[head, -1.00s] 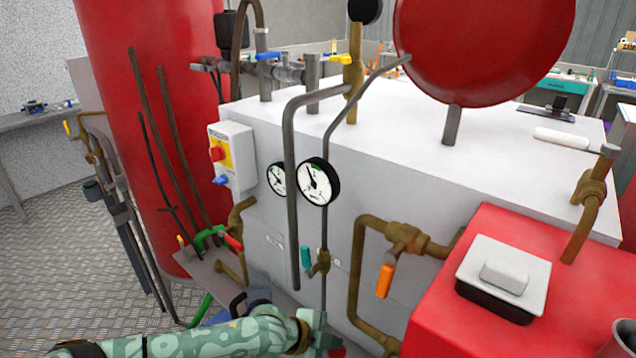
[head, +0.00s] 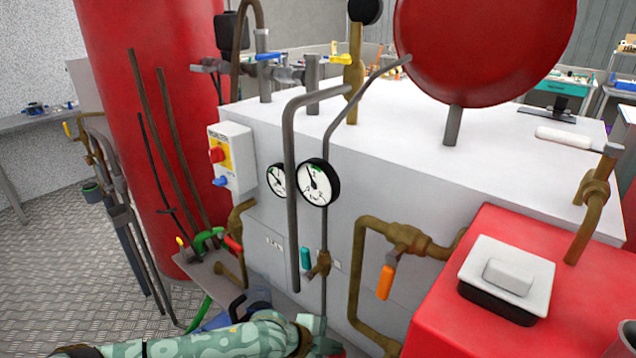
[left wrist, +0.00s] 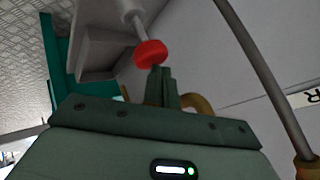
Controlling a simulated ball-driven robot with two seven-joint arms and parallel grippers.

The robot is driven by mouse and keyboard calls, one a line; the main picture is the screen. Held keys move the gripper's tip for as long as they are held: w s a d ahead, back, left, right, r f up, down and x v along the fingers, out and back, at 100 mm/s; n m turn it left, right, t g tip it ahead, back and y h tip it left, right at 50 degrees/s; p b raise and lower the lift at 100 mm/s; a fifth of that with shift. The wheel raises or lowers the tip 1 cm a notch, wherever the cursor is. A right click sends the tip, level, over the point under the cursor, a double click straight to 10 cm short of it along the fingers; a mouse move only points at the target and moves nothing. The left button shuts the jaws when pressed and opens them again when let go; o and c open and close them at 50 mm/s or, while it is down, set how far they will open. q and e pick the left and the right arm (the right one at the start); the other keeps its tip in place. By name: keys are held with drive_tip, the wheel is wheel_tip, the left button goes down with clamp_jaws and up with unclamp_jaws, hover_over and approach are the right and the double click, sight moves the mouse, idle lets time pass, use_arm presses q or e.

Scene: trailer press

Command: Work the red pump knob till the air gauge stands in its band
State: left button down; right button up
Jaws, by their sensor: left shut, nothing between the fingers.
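The red pump knob (left wrist: 151,53) sits on the end of a pale rod in the left wrist view. My left gripper (left wrist: 161,72) is shut and empty, its fingertips right against or just short of the knob; I cannot tell if they touch. In the head view my left gripper (head: 322,346) is low at the bottom edge, partly cut off. Two round white gauges, a front one (head: 317,183) and a rear one (head: 277,180), hang on the white cabinet; the front one has a small green mark near its top. I cannot tell which is the air gauge. My right gripper is not in view.
A white cabinet (head: 420,140) with brown pipes stands beside my arm. An orange-handled valve (head: 385,282) and a teal-handled one (head: 306,258) hang in front of it. A red box (head: 440,315) is at the right, a red tank (head: 150,120) at the left.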

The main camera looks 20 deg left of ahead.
sight(331, 356)
use_arm(q)
drive_tip(key=shift+f+b, duration=1.1)
drive_tip(key=shift+f, duration=0.55)
idle(1.0)
drive_tip(key=shift+r, duration=0.15)
drive_tip(key=shift+r+p, duration=1.95)
drive_tip(key=shift+r, duration=0.35)
wheel_tip(331, 356, up, 6)
drive_tip(key=p, duration=0.5)
drive_tip(key=shift+d, duration=0.1)
